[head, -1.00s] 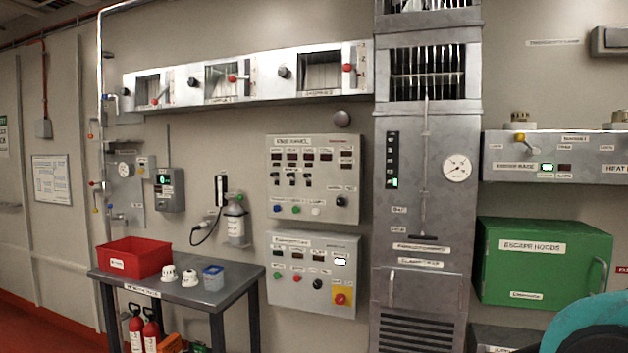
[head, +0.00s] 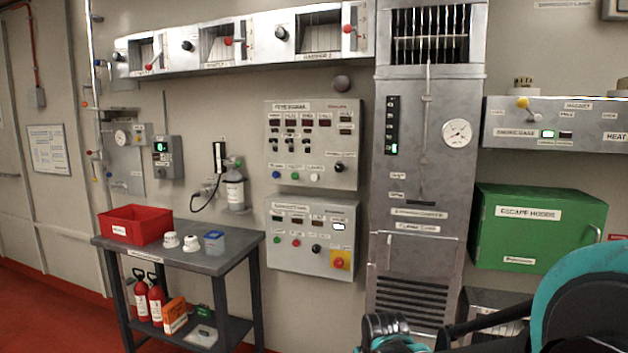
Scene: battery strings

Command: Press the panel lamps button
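The upper grey control panel (head: 311,143) hangs on the wall at mid-picture. Its lower row has a blue button (head: 277,174), a green button (head: 294,176), a white button (head: 314,177) and a black knob (head: 340,167). The lower grey panel (head: 311,238) has small green, red and black controls and a red knob on a yellow plate (head: 340,260). The labels are too small to tell which button is for the panel lamps. The black end of my arm (head: 392,333) shows at the bottom edge, below and apart from both panels. Its fingers cannot be made out.
A grey table (head: 236,262) with a red bin (head: 134,226) and white items stands to the left. A metal cabinet (head: 418,190) rises right of the panels. A green box (head: 540,228) hangs farther right. The space before the panels looks clear.

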